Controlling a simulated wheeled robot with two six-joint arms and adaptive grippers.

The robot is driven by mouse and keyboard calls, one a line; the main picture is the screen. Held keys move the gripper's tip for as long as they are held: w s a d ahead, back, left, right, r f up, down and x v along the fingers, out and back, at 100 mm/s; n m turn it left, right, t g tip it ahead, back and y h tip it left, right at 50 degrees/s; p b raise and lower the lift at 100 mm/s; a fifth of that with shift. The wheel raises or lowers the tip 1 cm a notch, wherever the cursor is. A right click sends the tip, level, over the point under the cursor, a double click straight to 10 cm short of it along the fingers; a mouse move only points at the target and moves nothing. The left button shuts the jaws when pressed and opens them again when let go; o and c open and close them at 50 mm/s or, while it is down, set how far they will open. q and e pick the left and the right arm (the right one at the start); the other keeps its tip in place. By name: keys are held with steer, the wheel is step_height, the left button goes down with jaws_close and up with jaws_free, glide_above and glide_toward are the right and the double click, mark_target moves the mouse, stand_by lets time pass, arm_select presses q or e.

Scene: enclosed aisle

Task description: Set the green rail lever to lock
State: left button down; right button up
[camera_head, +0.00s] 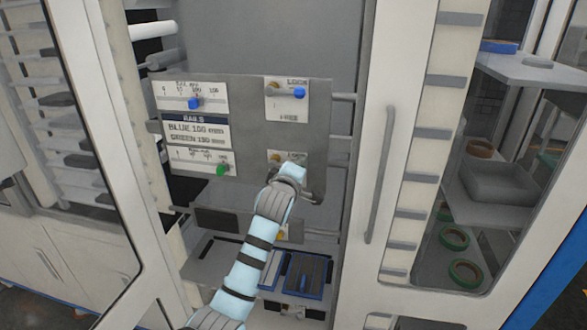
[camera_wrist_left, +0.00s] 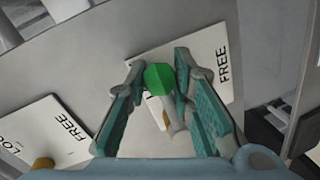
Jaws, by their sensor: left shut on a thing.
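The green rail lever's green knob (camera_wrist_left: 158,77) sits between the two fingers of my left gripper (camera_wrist_left: 158,70) in the left wrist view, and the gripper is shut on it. Its pale stem shows below the knob. Beside it is a white plate (camera_wrist_left: 205,50) marked FREE. In the head view my left gripper (camera_head: 304,186) covers the lever at the panel's lower right, below a LOCK label (camera_head: 290,157). The lever's exact setting cannot be told. My right gripper is not in view.
The grey panel (camera_head: 250,110) also carries a blue lever (camera_head: 299,92) near LOCK, a blue slider (camera_head: 194,103) and a green slider (camera_head: 223,169). Open cabinet doors (camera_head: 385,130) stand on both sides. A blue tray (camera_head: 306,275) lies below.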

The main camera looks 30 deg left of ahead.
arm_select(q)
steer(key=shift+r, duration=0.45)
steer(key=c, duration=1.4)
jaws_free()
steer(key=shift+o, duration=0.3)
steer(key=shift+f, duration=0.15)
steer(key=shift+s+f, duration=0.1)
steer(key=shift+s, duration=0.05)
steer(key=v, duration=1.2)
